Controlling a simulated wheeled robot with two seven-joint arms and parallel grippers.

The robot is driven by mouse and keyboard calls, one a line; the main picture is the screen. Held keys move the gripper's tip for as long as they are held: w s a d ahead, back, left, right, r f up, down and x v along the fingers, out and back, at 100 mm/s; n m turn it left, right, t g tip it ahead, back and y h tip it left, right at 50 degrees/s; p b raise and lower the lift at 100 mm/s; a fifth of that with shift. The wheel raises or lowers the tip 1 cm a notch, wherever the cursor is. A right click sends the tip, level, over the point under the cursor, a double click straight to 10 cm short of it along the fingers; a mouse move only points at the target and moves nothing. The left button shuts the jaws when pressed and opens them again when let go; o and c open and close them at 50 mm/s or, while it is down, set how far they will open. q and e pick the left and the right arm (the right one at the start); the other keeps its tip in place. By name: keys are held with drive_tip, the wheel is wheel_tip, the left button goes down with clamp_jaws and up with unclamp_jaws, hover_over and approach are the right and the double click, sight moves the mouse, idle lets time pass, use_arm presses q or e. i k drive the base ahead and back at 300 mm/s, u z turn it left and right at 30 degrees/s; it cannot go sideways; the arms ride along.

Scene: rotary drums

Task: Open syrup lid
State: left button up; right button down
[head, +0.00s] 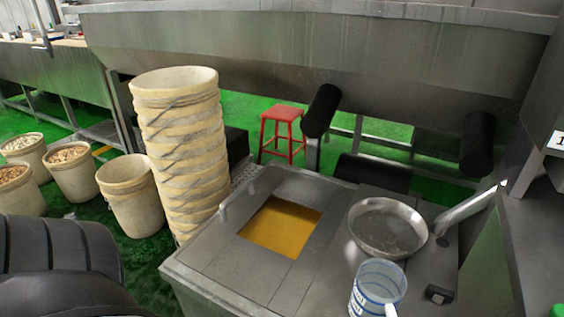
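A grey metal tank (200,268) stands in the lower middle of the head view. Its flat top has a square opening, and amber syrup (282,228) shows inside. I see no separate lid that I can identify, and I cannot tell whether one of the top plates is the lid. Neither of my grippers is in view.
A metal bowl (388,228) and a clear jug with blue bands (374,290) sit on the right of the top. Tall stacked cream buckets (178,140) stand to the left. A red stool (282,130) stands behind, below a large steel drum (300,50).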

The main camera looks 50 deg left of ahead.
sight(271, 280)
drive_tip(key=u, duration=0.85)
drive_tip(key=k, duration=0.25)
drive_tip(key=u, duration=1.75)
drive_tip(key=i, duration=1)
drive_tip(key=u, duration=0.05)
